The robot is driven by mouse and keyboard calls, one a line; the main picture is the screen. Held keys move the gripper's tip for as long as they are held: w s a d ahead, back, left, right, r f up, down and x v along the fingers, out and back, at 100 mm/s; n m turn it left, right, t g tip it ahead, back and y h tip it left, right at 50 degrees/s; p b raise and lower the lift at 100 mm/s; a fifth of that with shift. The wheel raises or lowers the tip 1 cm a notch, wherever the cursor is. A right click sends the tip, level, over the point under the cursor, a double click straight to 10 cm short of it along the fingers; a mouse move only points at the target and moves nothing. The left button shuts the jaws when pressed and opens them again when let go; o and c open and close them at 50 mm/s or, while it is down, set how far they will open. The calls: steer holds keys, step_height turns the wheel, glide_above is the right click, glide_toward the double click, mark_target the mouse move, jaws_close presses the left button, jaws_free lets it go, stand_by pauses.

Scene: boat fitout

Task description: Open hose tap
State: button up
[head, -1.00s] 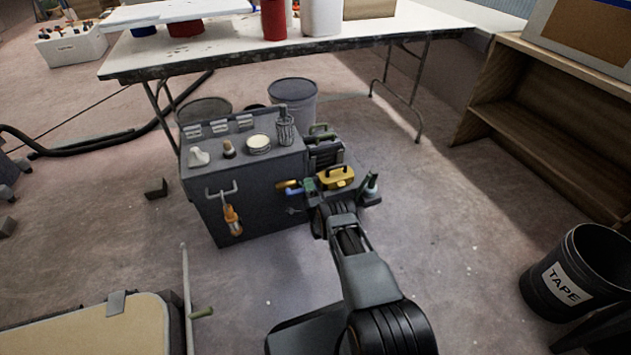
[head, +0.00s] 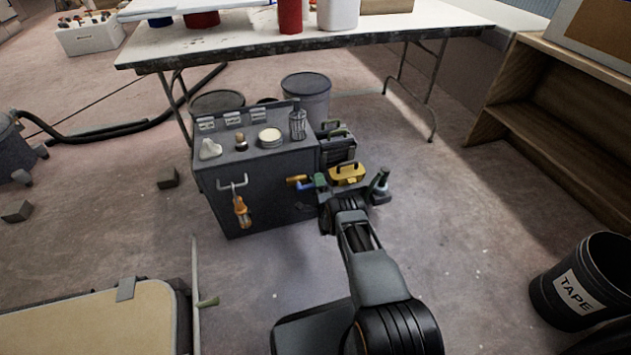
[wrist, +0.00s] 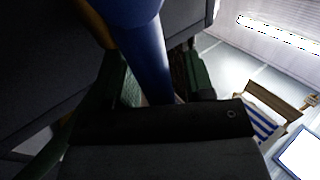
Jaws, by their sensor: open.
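The hose tap (head: 301,182) is a small fitting with an orange part and a blue part, on the right part of the front of the dark grey cabinet (head: 262,207). My gripper (head: 319,181) is at the tap's right side. In the wrist view, my gripper's dark green fingers (wrist: 160,82) stand open on either side of a blue bar (wrist: 146,55), which looks like the tap's blue part. An orange edge shows behind it. Whether the fingers touch the bar is not clear. The arm hides part of the cabinet's right side.
An orange-handled tool (head: 241,212) hangs from a hook on the cabinet front. A jar, a tin and other small items stand on top. A yellow box (head: 346,173) and a bottle (head: 380,182) are right of the gripper. A table (head: 300,44) stands behind. Floor in front is clear.

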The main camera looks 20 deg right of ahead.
steer(key=p+v, duration=0.4)
steer(key=v, duration=1)
stand_by(0.4)
